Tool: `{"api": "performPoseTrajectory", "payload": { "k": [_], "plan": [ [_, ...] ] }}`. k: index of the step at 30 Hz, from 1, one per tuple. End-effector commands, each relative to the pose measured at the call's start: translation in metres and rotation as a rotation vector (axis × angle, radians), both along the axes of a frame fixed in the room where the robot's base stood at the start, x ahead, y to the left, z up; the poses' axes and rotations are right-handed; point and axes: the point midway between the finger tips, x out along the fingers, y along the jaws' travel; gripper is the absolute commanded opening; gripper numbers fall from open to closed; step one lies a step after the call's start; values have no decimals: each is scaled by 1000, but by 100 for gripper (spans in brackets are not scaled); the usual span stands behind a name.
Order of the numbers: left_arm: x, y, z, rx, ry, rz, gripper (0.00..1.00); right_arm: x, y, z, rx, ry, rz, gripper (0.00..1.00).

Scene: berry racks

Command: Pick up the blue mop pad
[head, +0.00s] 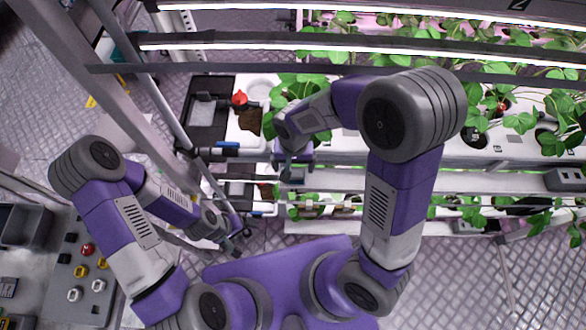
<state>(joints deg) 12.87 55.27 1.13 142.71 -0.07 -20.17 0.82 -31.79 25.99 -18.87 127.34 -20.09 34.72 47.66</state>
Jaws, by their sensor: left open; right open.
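I cannot make out a blue mop pad in the head view. The only blue I see is small fittings on the rack, one a blue valve handle (227,146) by the upper shelf. My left gripper (231,249) is at the lower left, pointing down over the floor beside the rack, open, with nothing visible in it. My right gripper (291,172) is at the rack's front edge below the upper plant tray, open and seemingly empty. My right arm hides part of the rack behind it.
A rack with white plant trays (490,148) and leafy plants fills the upper right. A red-capped part (239,98) and black bin (208,108) sit at its left end. A grey control panel (85,262) with coloured buttons stands at left. Patterned floor (470,275) is clear at lower right.

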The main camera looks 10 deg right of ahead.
Motion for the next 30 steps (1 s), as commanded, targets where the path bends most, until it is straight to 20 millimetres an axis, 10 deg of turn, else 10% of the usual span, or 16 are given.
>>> {"api": "performPoseTrajectory", "payload": {
  "k": [10,20,30],
  "plan": [
    [0,0,-5,0,0,0,90,5,-5,-48,-1,3,0,89],
    [0,0,-5,0,0,0,90,6,-4,-54,2,-1,1,88],
    [0,0,-5,0,0,0,90,6,-4,-53,2,-2,1,36]
  ]
}}
